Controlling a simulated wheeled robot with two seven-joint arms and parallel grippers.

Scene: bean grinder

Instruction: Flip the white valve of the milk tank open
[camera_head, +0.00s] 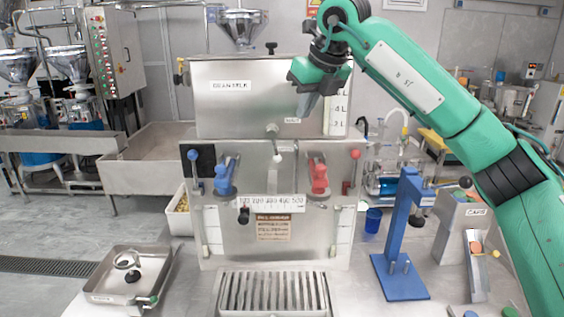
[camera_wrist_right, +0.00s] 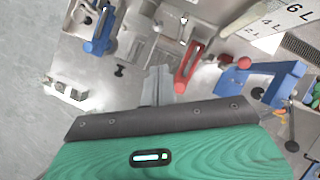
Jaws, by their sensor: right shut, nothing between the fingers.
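The steel milk tank (camera_head: 225,105), labelled "BEAN MILK", stands at the back centre. A small white tip, likely the same valve, shows near the top of the right wrist view (camera_wrist_right: 183,20). My right gripper (camera_head: 307,107) is in front of the tank's right part, above and to the right of the valve. Its fingers (camera_wrist_right: 157,82) are shut, empty and pointing down. It appears apart from the valve. My left gripper is not in view.
A blue lever (camera_head: 224,178) and a red lever (camera_head: 319,178) flank the valve on the steel front panel (camera_head: 270,255). A blue stand (camera_head: 390,240) is to the right. A steel tray (camera_head: 125,280) lies at lower left. A slotted drip grate (camera_head: 272,292) is in front.

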